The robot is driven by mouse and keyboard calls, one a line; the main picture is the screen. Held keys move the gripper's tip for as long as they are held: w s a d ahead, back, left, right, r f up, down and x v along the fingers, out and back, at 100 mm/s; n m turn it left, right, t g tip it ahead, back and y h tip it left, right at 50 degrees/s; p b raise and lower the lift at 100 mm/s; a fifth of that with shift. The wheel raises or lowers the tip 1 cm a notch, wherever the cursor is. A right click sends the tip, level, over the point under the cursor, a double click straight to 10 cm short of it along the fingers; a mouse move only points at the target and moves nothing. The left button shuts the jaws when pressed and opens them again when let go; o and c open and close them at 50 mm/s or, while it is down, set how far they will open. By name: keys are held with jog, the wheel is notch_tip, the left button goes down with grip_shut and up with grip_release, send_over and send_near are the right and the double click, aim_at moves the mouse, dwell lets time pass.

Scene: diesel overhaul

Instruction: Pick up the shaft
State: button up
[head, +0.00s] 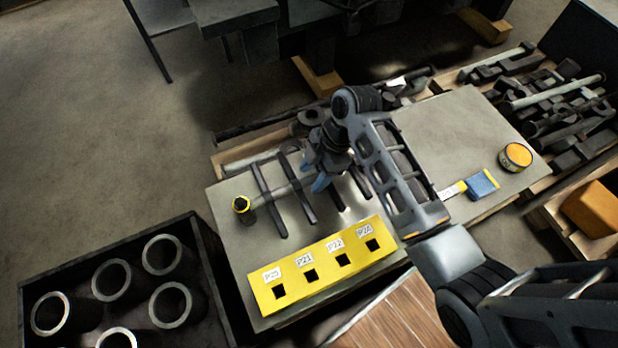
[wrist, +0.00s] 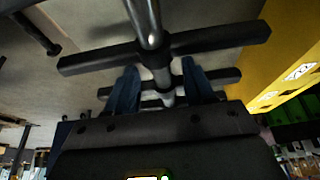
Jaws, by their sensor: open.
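The shaft (head: 283,190) is a slim grey metal rod lying across dark parallel bars (head: 268,200) on the grey board. In the wrist view the shaft (wrist: 148,25) runs between the two open blue fingers (wrist: 160,76), across the dark bars (wrist: 215,38). I see no clear finger contact with it.
A yellow block (head: 325,268) with labelled square holes lies along the board's front edge. A dark crate (head: 200,238) of metal sleeves stands at left. An orange-topped tin (head: 515,157) and a blue-and-yellow item (head: 482,185) lie on the right. The board's upper right (head: 440,125) is clear.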

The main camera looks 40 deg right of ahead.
aim_at(312, 177)
jog(key=shift+x, duration=1.5)
grip_shut()
jog(key=shift+r, duration=0.1)
